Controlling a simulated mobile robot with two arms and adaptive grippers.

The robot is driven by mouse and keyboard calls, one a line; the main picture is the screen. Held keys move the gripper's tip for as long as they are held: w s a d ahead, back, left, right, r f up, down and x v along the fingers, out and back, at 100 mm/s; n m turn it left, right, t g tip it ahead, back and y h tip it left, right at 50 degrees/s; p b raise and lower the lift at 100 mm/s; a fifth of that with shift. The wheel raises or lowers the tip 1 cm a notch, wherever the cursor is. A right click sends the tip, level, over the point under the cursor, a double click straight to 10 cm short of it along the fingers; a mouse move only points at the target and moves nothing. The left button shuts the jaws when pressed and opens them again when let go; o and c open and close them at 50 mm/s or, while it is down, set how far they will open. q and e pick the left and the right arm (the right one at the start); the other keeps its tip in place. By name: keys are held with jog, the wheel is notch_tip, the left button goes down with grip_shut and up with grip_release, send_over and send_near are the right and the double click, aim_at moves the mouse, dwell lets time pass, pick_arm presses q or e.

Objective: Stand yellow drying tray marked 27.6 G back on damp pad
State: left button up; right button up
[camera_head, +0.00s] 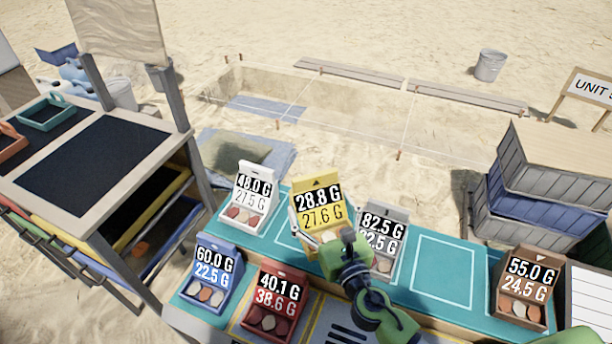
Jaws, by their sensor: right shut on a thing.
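I cannot tell whether the tray's base touches the surface. White outlines mark the teal surface; one outlined rectangle (443,271) on the right is empty, and part of another shows left of the yellow tray. No area is labelled as the damp pad. My left gripper is out of view.
A white tray (239,214) stands left of the yellow one. A grey tray (392,219) stands close right, partly behind my arm. Blue (196,292), red (262,319) and brown (524,308) trays stand nearer. A dark-topped bench (92,165) is left; stacked crates (546,180) are right.

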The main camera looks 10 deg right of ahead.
aim_at(316, 195)
jog(key=w, duration=0.1)
jog(key=w+r+p, duration=0.1)
jog(key=w+a+r, duration=0.1)
jog(key=shift+w+r, duration=0.25)
jog(key=shift+w, duration=0.1)
jog(key=shift+w+a+f+y, duration=0.15)
jog(key=shift+w+f, duration=0.05)
jog(key=shift+w, duration=0.25)
jog(key=shift+w+a+f+y, duration=0.15)
jog(key=shift+w+f, duration=0.05)
jog(key=shift+w, duration=0.2)
pick_arm(q)
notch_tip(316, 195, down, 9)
jog(key=b, duration=1)
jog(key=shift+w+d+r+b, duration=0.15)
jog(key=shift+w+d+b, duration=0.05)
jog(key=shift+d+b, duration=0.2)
pick_arm(e)
jog(key=shift+n, duration=0.3)
jog(key=f, duration=0.3)
jog(key=w+f, duration=0.1)
jog(key=f, duration=0.6)
jog(key=shift+w+a+f, duration=0.2)
jog(key=shift+w+f, duration=0.05)
jog(key=shift+w, duration=0.05)
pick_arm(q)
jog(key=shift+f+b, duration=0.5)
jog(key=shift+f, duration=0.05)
pick_arm(e)
jog(key=shift+f, duration=0.6)
